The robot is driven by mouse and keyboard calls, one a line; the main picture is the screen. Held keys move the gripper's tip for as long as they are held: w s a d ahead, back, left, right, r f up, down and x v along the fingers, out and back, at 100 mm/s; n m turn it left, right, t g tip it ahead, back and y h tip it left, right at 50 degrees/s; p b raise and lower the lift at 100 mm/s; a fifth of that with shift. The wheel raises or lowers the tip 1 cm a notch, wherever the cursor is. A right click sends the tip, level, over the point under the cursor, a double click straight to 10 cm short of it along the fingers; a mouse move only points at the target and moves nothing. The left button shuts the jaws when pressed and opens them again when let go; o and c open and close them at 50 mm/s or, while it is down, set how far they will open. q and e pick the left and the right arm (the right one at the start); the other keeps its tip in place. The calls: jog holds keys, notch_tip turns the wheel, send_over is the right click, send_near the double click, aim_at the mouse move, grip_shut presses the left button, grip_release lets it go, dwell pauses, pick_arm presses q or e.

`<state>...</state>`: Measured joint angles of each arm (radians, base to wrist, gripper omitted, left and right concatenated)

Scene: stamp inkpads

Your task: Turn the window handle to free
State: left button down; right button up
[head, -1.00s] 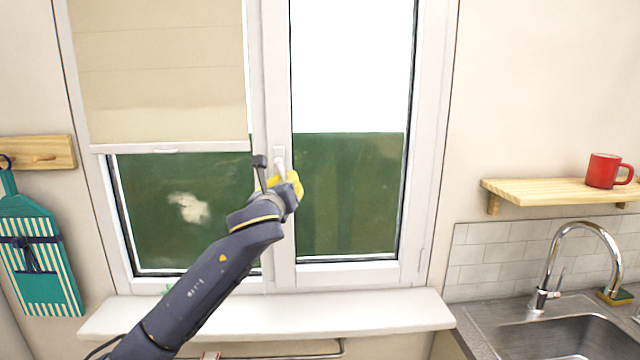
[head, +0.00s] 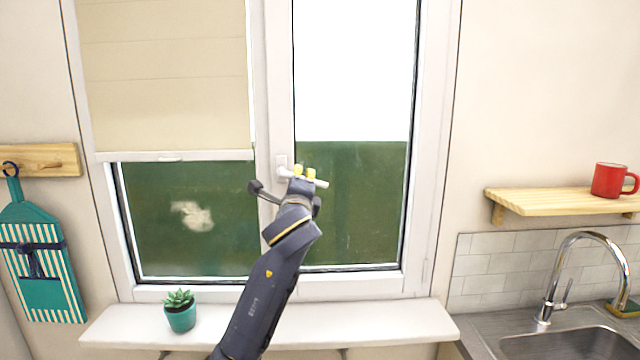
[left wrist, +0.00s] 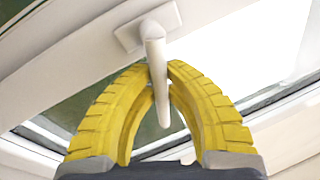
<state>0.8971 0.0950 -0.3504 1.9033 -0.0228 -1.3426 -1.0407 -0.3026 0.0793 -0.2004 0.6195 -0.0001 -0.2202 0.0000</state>
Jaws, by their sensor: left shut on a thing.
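The white window handle (head: 322,183) sits on the window's middle frame. In the head view its lever points to the right, close to level and tilted slightly down. My left gripper (head: 304,173) is at the lever with its yellow fingers around it. In the left wrist view the handle (left wrist: 155,60) comes down from its base plate and passes between the fingertips of the left gripper (left wrist: 158,85), which are shut on it. The right gripper is not in view.
The window sill (head: 370,322) below carries a small succulent in a teal pot (head: 180,314). A beige blind (head: 165,80) covers the upper left pane. A wooden shelf (head: 550,202) with a red mug (head: 608,180) and a sink tap (head: 570,270) are at the right.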

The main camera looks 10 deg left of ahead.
pick_arm(q)
jog(key=shift+d+r+n, duration=0.1)
jog(key=shift+r+n, duration=0.15)
jog(key=shift+n, duration=0.65)
jog(key=c, duration=1.4)
grip_release()
jog(key=shift+v, duration=6)
jog(key=shift+c, duration=0.3)
